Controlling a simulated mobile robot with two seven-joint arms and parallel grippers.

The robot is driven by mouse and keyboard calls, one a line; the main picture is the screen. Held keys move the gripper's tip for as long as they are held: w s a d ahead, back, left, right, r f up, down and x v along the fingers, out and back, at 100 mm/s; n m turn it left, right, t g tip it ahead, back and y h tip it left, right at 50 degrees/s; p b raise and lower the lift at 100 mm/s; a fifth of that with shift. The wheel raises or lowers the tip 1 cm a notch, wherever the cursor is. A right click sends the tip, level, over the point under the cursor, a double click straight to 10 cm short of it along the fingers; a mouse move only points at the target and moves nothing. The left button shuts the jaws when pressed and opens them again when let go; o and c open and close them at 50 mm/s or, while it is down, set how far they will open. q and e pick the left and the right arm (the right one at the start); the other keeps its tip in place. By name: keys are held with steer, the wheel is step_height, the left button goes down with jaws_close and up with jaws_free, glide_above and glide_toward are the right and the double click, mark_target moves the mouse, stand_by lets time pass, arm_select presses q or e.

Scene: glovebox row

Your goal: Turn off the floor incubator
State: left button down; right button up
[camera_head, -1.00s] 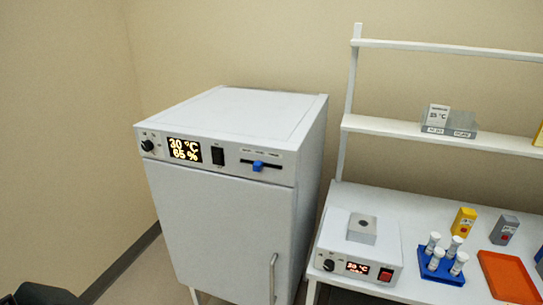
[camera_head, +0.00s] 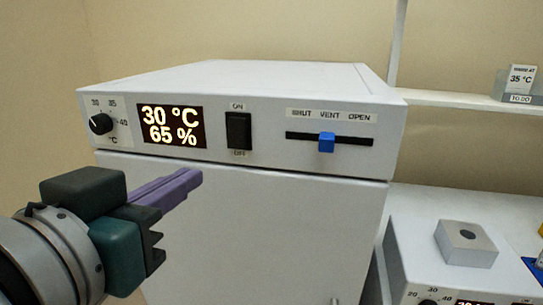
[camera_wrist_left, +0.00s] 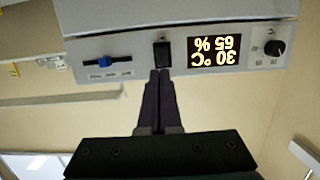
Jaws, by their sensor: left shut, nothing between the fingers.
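The floor incubator (camera_head: 250,82) is a white cabinet with a control strip along its top front. Its display (camera_head: 172,127) is lit and reads 30 °C and 65 %. The black rocker switch (camera_head: 238,131), marked ON above and OFF below, is right of the display. My left gripper (camera_head: 198,178) is shut and empty, in front of the panel, below and left of the switch in the head view. In the left wrist view, which is upside down, the fingertips (camera_wrist_left: 160,74) appear close to the switch (camera_wrist_left: 162,54); contact cannot be told. My right gripper is not in view.
A dial (camera_head: 101,124) is left of the display. A blue vent slider (camera_head: 326,142) stands near VENT. A small white heating block unit (camera_head: 440,255) sits on the bench at right. A shelf (camera_head: 450,98) is behind it.

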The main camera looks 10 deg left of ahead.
arm_select(q)
steer(key=p, duration=0.2)
glide_toward(240, 148)
steer(key=w, duration=0.3)
steer(key=w+f, duration=0.1)
steer(key=w, duration=0.1)
steer(key=shift+w, duration=0.1)
steer(key=shift+w+d+f, duration=0.1)
steer(key=shift+w+f, duration=0.05)
steer(key=shift+w, duration=0.6)
